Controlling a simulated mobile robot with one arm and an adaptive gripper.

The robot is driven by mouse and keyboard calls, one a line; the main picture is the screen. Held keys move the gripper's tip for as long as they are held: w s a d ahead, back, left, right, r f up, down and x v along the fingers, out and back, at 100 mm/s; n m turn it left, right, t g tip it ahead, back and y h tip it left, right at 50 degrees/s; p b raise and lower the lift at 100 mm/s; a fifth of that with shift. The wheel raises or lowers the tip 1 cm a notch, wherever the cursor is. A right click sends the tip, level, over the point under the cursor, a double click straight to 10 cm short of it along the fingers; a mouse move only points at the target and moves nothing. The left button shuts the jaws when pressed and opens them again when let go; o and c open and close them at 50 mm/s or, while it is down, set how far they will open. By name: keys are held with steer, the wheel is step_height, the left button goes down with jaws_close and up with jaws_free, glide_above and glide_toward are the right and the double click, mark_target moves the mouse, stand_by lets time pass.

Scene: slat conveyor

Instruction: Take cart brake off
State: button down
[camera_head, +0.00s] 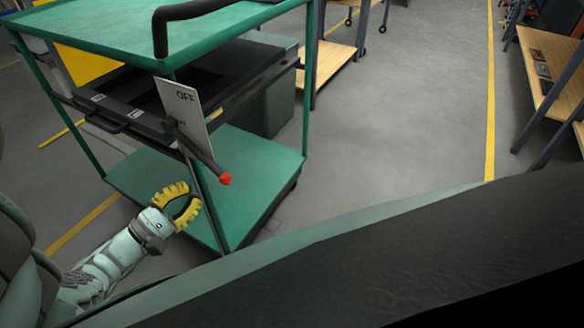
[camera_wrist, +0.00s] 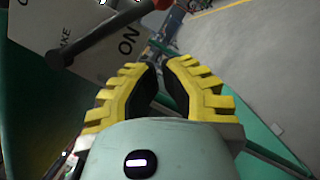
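The green cart (camera_head: 270,150) stands at the left in the head view. A pale sign plate (camera_head: 186,98) on its near corner reads OFF near the top. In the wrist view the plate (camera_wrist: 100,62) shows ON and part of the word BRAKE. A dark brake lever (camera_head: 200,150) with a red knob (camera_head: 225,179) slants down to the right across the plate's lower part. The lever (camera_wrist: 100,32) and its red knob (camera_wrist: 163,4) cross the top of the wrist view, close to ON. My gripper (camera_head: 190,195) is below the lever, apart from it, empty, with a gap between its yellow fingertips (camera_wrist: 159,66).
Black trays (camera_head: 125,105) and a grey box (camera_head: 268,105) sit within the cart's frame. A cart post (camera_head: 205,200) runs down close beside my gripper. Wooden tables stand behind the cart and at the right (camera_head: 548,70). The grey floor (camera_head: 400,110) between is clear.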

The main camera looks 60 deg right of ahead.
mark_target(198, 153)
steer(key=shift+s+d+r+p, duration=0.6)
steer(key=shift+s+d+p, duration=0.2)
steer(key=shift+d, duration=0.1)
steer(key=shift+s+d+r+p, duration=0.6)
steer(key=shift+s+d+p, duration=0.15)
steer(key=shift+d, duration=0.1)
steer(key=shift+s+r+n, duration=0.25)
steer(key=shift+r+n, duration=0.15)
steer(key=shift+n, duration=0.1)
